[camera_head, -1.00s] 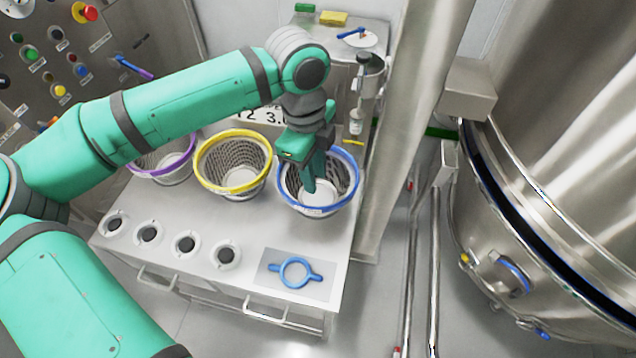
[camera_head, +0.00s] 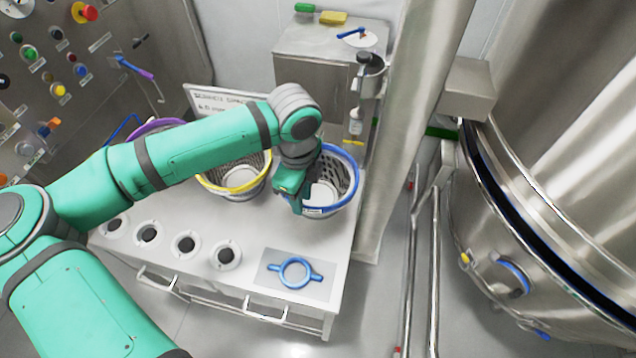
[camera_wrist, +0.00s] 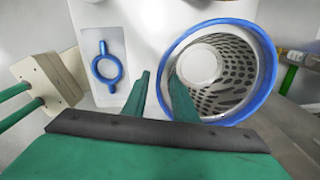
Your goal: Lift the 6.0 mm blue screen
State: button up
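The blue-rimmed screen (camera_head: 352,180), a perforated metal basket, stands upright at the right end of the white bench. In the wrist view its blue rim (camera_wrist: 268,70) and holed wall fill the upper right. My gripper (camera_head: 298,208) is low at the screen's front-left rim. In the wrist view my gripper (camera_wrist: 158,82) has its two green fingers apart. They straddle the near-left part of the rim, the right finger over the inner side and the left finger outside. Bare gaps show between the fingers, so it is open. I cannot tell whether either finger touches the wall.
A yellow-rimmed screen (camera_head: 235,187) stands close on the left, partly behind my arm, with a purple-rimmed one (camera_head: 150,128) beyond. A blue ring with two lugs (camera_head: 295,273) lies on a grey mat in front. A steel post (camera_head: 405,130) rises close on the right.

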jog(key=shift+d+f, duration=0.15)
jog(key=shift+f, duration=0.55)
grip_shut()
jog(key=shift+w, duration=0.15)
dwell(0.8)
